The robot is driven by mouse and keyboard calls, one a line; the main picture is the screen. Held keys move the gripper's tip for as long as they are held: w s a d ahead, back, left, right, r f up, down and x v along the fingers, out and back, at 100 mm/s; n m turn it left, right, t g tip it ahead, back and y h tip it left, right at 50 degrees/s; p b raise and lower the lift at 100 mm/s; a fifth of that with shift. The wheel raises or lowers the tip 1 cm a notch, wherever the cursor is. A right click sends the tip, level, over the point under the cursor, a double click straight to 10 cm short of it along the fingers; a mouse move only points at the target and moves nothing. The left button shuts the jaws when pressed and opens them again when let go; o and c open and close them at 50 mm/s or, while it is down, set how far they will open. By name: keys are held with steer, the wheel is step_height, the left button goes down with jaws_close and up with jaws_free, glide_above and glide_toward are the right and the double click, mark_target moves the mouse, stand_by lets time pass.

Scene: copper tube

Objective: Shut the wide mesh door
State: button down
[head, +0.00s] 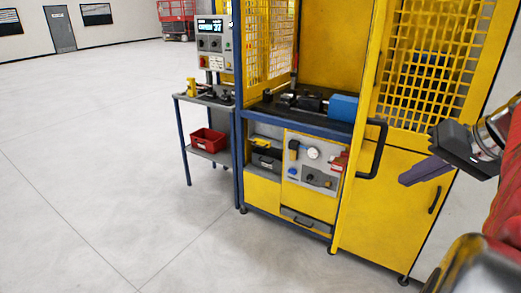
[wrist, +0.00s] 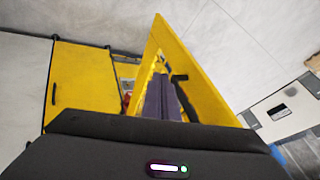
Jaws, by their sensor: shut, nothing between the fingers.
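The yellow mesh door (head: 361,95) stands open in the head view. It is seen nearly edge-on at the right of the machine's opening, with a black bar handle (head: 376,150) on it. In the wrist view the yellow door frame (wrist: 203,75) rises ahead, with a dark handle (wrist: 179,78). My gripper (head: 404,180) is right of the handle and apart from it in the head view. Its purple fingers (wrist: 161,98) are shut and empty, pointing toward the door in the wrist view. Whether they touch the door cannot be told.
A mesh panel (head: 441,60) stands above a yellow cabinet front (head: 390,215) with its own handle. A blue block (head: 343,107) lies on the machine bed. A side table (head: 180,110) with a red bin (head: 208,140) stands left. The floor in front is clear.

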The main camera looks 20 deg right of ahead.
steer(key=shift+f, duration=0.1)
steer(key=w+a+f, duration=0.4)
steer(key=w+f, duration=0.3)
steer(key=w, duration=0.1)
steer(key=shift+w+f, duration=0.25)
steer(key=shift+f, duration=0.15)
stand_by(0.5)
steer(key=shift+w+a, duration=0.1)
steer(key=shift+a, duration=0.05)
